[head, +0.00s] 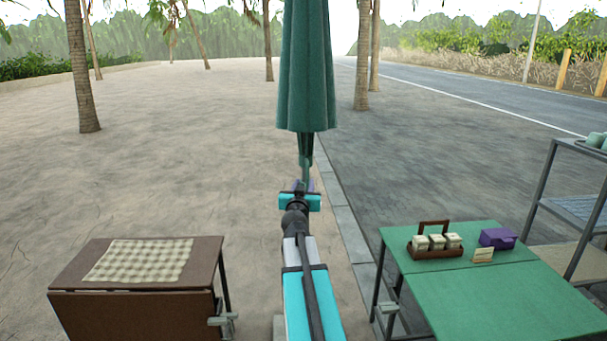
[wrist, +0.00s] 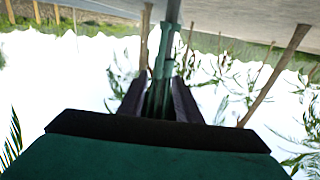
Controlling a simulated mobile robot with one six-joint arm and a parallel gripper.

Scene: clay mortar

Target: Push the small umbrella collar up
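The closed green umbrella (head: 306,70) hangs upright ahead of me, its folded cloth ending above my gripper. Its green pole (wrist: 172,12) runs between my gripper's two dark fingers (wrist: 160,90) in the wrist view, which looks upside down. A thicker green section (wrist: 159,88) on the pole, likely the small collar, lies between the fingers. I cannot tell whether the fingers touch it. In the head view my gripper (head: 304,186) is just below the cloth hem, and its own body hides the lower pole.
A brown table (head: 65,262) with a checked cloth (head: 140,261) stands at left. A green table (head: 500,305) at right holds a jar caddy (head: 436,243), a purple box (head: 498,238) and a small sign (head: 483,255). A metal shelf (head: 546,180) stands at far right.

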